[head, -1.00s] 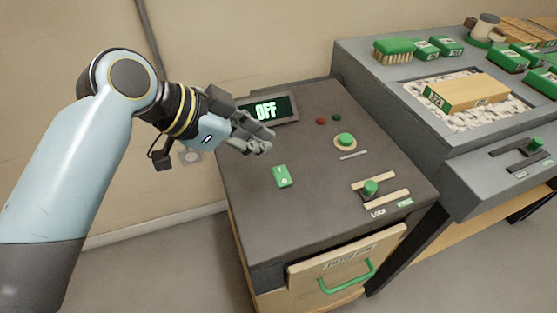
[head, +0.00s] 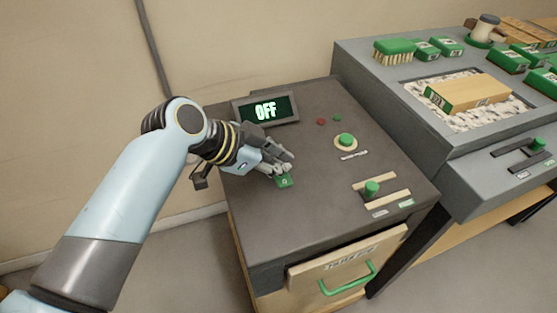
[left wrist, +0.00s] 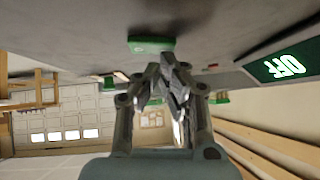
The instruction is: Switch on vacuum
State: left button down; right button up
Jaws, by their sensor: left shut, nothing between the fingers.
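A green rocker switch (head: 285,181) lies on the dark cabinet top (head: 310,225). My right gripper is not in view.
A green round button (head: 346,140), a red light (head: 321,121) and a slider with a green knob (head: 372,188) are on the same top. A drawer with a green handle (head: 347,279) is below. A grey bench (head: 375,85) with brushes and boxes stands at right.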

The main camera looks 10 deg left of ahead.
pick_arm(q)
jog(key=shift+w+a+f+g, duration=0.1)
jog(key=shift+w+f+g, duration=0.05)
jog(key=shift+f+g, duration=0.15)
